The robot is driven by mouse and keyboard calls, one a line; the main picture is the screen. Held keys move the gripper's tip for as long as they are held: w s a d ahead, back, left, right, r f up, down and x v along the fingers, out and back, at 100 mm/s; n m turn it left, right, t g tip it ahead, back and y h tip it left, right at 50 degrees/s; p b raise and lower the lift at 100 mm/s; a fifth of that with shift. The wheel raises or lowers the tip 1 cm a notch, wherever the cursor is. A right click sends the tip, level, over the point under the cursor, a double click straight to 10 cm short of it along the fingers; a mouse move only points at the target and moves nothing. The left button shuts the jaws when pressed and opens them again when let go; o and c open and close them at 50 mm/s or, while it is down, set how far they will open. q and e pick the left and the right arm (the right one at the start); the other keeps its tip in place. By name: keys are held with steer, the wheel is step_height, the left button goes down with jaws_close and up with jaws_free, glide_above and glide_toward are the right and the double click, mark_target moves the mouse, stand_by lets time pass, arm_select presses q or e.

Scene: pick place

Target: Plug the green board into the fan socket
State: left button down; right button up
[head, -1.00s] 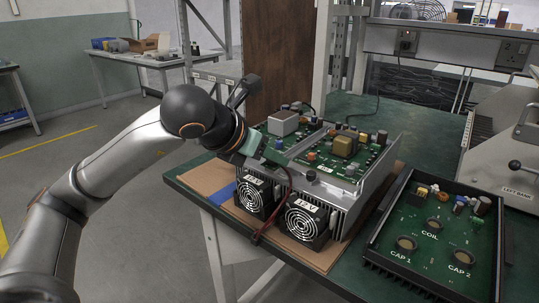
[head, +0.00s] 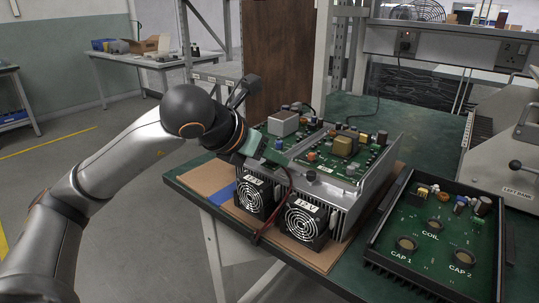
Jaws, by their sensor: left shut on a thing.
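My left gripper (head: 258,148) is shut on the small green board (head: 277,157), at the front left edge of the open metal chassis (head: 372,178). The board is tilted, above the tops of the two fans; its far end is close to the red and black wires. I cannot tell whether it touches the chassis. The left fan (head: 254,198) and the right fan (head: 303,222) are on the chassis front, each with a white voltage label above its grille. The fan socket cannot be made out; the gripper and board cover part of that area. My right gripper is not in view.
The chassis stands on a cardboard sheet (head: 209,178) on the green bench (head: 345,280). A black tray (head: 407,268) marked COIL, CAP 1 and CAP 2 lies to the right. Red and black wires (head: 270,222) hang between the fans. A grey machine (head: 505,150) stands at the far right.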

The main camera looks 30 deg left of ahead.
arm_select(q)
steer(key=shift+s+f, duration=0.1)
steer(key=shift+f, duration=0.35)
stand_by(0.4)
steer(key=c, duration=0.7)
jaws_free()
steer(key=o, duration=0.3)
steer(key=shift+r, duration=0.2)
steer(key=shift+o, duration=0.6)
steer(key=shift+o, duration=1.4)
